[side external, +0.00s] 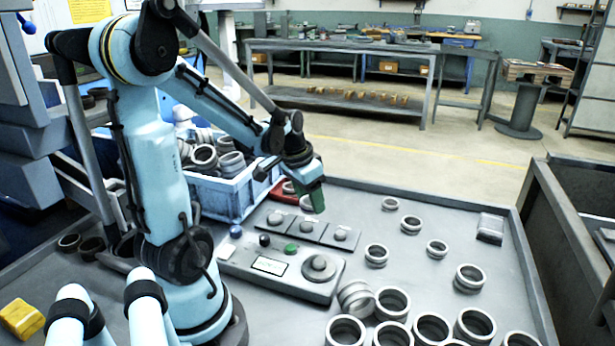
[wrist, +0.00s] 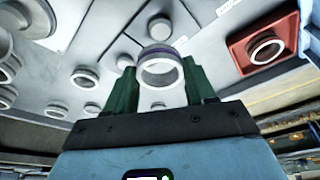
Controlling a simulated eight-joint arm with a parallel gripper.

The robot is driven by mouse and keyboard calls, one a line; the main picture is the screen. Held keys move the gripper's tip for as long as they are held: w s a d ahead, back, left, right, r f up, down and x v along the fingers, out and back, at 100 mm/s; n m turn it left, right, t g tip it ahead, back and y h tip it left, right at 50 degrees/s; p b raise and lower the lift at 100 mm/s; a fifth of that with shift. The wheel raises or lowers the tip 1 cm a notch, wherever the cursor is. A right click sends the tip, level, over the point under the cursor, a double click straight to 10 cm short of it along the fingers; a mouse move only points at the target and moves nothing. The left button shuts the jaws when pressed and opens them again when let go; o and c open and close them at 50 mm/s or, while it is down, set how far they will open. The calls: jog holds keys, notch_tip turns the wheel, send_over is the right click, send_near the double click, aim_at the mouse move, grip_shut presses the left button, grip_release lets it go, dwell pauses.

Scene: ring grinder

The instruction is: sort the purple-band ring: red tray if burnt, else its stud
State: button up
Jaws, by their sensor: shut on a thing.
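My gripper (wrist: 158,85) has green fingers shut on the purple-band ring (wrist: 160,72). The ring shows a pale grey rim and a purple band along its upper edge in the wrist view; I see no clear burn mark on the visible part. In the side view my gripper (side external: 312,197) hangs over the back of the bench, by the stud plates (side external: 308,230). The red tray (side external: 278,190) is partly hidden behind it. In the wrist view the red tray (wrist: 240,50) is at the upper right with one ring in it. A stud (wrist: 160,28) shows beyond the held ring.
A blue crate (side external: 225,190) full of rings stands left of the gripper. A control box (side external: 280,268) with a knob and buttons lies in front of the stud plates. Several loose rings (side external: 392,302) cover the front right. A grey block (side external: 490,228) lies near the right edge.

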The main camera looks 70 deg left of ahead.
jog(key=shift+s+a+f, duration=0.2)
jog(key=shift+s+f, duration=0.15)
jog(key=shift+s, duration=0.2)
jog(key=shift+f, duration=2.35)
jog(key=o, duration=1.2)
jog(key=shift+r, duration=0.1)
jog(key=shift+v, duration=5.9)
